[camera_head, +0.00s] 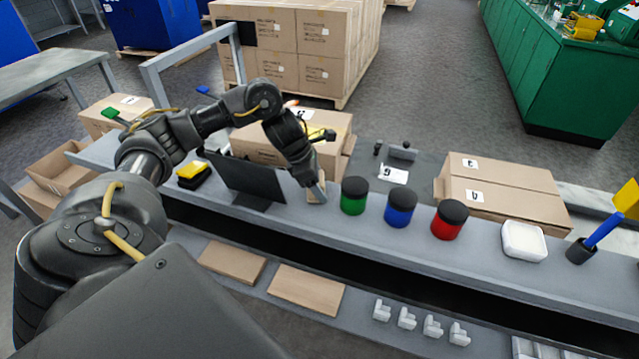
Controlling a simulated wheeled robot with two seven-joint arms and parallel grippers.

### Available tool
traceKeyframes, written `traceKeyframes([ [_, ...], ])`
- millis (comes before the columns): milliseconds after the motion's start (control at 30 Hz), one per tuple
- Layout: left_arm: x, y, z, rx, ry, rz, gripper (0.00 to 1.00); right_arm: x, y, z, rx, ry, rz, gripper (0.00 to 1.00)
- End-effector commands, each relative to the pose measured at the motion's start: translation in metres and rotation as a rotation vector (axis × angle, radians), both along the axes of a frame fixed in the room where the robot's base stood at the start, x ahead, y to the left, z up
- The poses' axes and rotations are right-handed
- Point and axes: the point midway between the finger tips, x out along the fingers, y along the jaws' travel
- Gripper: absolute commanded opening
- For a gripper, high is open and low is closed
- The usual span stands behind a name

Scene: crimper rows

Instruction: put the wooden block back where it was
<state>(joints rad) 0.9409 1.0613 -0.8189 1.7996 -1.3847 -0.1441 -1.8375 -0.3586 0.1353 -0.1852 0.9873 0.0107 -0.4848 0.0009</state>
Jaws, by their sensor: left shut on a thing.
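My left arm comes in from the left and reaches over the far grey shelf. Its gripper (317,190) points down at the shelf, just left of the green jar. It is shut on a small tan wooden block (314,197), which is mostly hidden by the fingers. The block is at or just above the shelf surface; I cannot tell whether it touches. My right gripper is not in view.
A black panel (250,178) stands left of the gripper. Green (353,203), blue (400,210) and red (449,222) jars with black lids stand to its right, then a white dish (523,241). Flat boards (306,289) and several white brackets (407,318) lie on the nearer, lower shelf.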

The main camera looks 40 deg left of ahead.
Motion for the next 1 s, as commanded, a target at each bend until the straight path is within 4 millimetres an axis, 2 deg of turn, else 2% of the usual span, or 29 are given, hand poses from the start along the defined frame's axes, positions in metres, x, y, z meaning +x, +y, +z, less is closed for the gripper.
traceKeyframes([
  [200,0.0,0.0,-0.003,0.0,0.0,0.0,0.38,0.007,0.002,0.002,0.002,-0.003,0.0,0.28],
  [233,0.0,0.0,-0.002,0.0,0.0,0.0,0.67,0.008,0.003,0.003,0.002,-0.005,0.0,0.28],
  [367,0.0,0.0,-0.002,0.0,0.0,0.0,0.84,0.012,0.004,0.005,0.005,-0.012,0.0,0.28],
  [767,0.0,0.0,0.002,0.0,0.0,0.0,0.85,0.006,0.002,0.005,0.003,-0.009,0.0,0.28],
  [833,-0.002,0.004,0.01,0.002,-0.005,0.0,0.85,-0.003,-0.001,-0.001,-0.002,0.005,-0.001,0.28],
  [1000,-0.012,0.015,0.044,0.003,-0.005,0.0,0.85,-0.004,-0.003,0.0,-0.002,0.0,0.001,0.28],
])
